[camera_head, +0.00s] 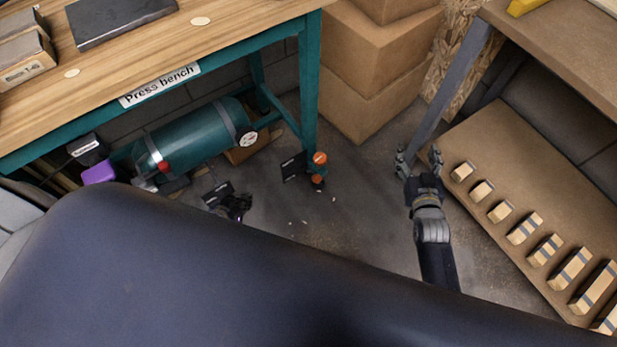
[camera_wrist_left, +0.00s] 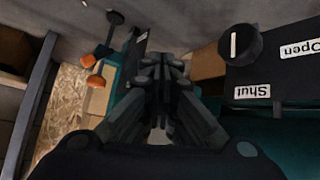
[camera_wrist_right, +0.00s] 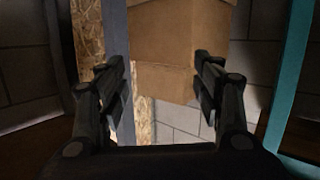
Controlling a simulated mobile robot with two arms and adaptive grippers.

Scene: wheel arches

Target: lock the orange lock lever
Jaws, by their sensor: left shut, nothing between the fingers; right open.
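Orange knob-like parts (camera_head: 320,157) stand by the front leg of the press bench in the head view. In the left wrist view, orange parts (camera_wrist_left: 96,81) appear at upper left, beside the fingers and apart from them. I cannot tell which one is the lock lever, or its position. My left gripper (camera_head: 238,203) is low, left of these parts, partly behind my dark body. In the left wrist view its fingers (camera_wrist_left: 160,68) are together and empty. My right gripper (camera_head: 419,160) is open and empty by the right shelf's leg; its spread fingers show in the right wrist view (camera_wrist_right: 160,75).
A black panel (camera_wrist_left: 285,75) marked Open and Shut carries a black knob (camera_wrist_left: 240,45). A teal tank (camera_head: 195,138) lies under the press bench (camera_head: 150,55). Cardboard boxes (camera_head: 375,60) stand behind. A low shelf (camera_head: 540,170) holds several wooden blocks. The floor (camera_head: 350,225) between is mostly clear.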

